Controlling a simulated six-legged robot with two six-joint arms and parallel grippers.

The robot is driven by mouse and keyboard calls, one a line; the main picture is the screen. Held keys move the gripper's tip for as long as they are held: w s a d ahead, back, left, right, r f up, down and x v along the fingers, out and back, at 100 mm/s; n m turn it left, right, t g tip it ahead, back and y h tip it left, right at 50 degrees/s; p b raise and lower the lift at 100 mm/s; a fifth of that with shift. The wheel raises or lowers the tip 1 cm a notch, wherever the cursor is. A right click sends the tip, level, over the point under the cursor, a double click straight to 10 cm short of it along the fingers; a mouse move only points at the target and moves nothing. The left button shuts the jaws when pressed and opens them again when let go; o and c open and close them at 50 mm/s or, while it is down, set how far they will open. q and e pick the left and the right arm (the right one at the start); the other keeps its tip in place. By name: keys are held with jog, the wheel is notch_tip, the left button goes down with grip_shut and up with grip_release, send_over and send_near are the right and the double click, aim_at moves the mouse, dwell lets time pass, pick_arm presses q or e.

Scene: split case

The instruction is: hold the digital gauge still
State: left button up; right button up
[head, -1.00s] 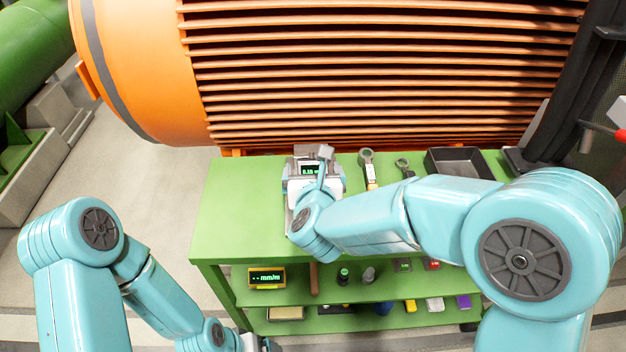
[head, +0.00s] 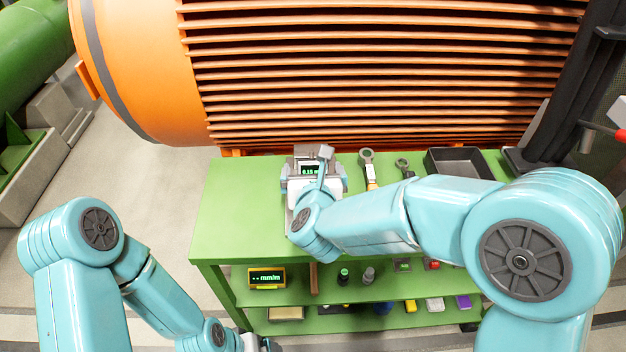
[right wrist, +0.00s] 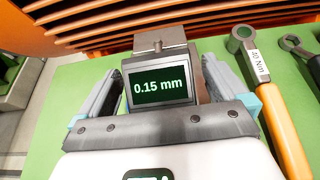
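The digital gauge (head: 309,168) stands on the green bench near the foot of the orange machine. It is a grey block with a dark screen; in the right wrist view the gauge (right wrist: 160,88) reads 0.15 mm. My right gripper (head: 314,178) reaches over it from the front. In the right wrist view its fingers (right wrist: 161,75) stand on either side of the gauge, seemingly with a narrow gap at each side. My left gripper (head: 258,343) is low at the bottom edge, largely cut off, away from the gauge.
A torque wrench (head: 368,168), a smaller wrench (head: 404,167) and a black tray (head: 455,155) lie right of the gauge. The finned orange machine (head: 380,75) rises behind. A lower shelf holds a yellow readout (head: 266,278) and several small items. The bench's left part is clear.

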jog(key=v, duration=1.5)
jog(key=shift+s+r, duration=0.25)
jog(key=shift+s, duration=0.05)
jog(key=shift+s+r, duration=0.1)
jog(key=shift+s, duration=0.15)
jog(key=shift+c, duration=0.4)
jog(key=s+a+r+n+g+y+p, duration=0.1)
jog(key=s+a+n+g+y+p, duration=0.3)
jog(key=a+n, duration=0.7)
jog(key=s+a+r+n+g+y+b, duration=0.15)
jog(key=a+n+g+y, duration=0.4)
jog(key=n, duration=1.05)
jog(key=w+d+r+n+h+p, duration=0.4)
jog(key=w+d+n+h+p, duration=0.15)
jog(key=w+d, duration=0.2)
jog(key=w+d+r+n+h+p, duration=0.3)
jog(key=w+d+n+h+p, duration=0.1)
jog(key=w+d+p, duration=0.4)
jog(key=shift+m, duration=0.25)
jog(key=x, duration=1)
jog(key=d+x, duration=0.1)
jog(key=x, duration=0.4)
jog(key=shift+s+f+b, duration=0.15)
jog(key=shift+s+b, duration=0.15)
jog(key=shift+b, duration=0.1)
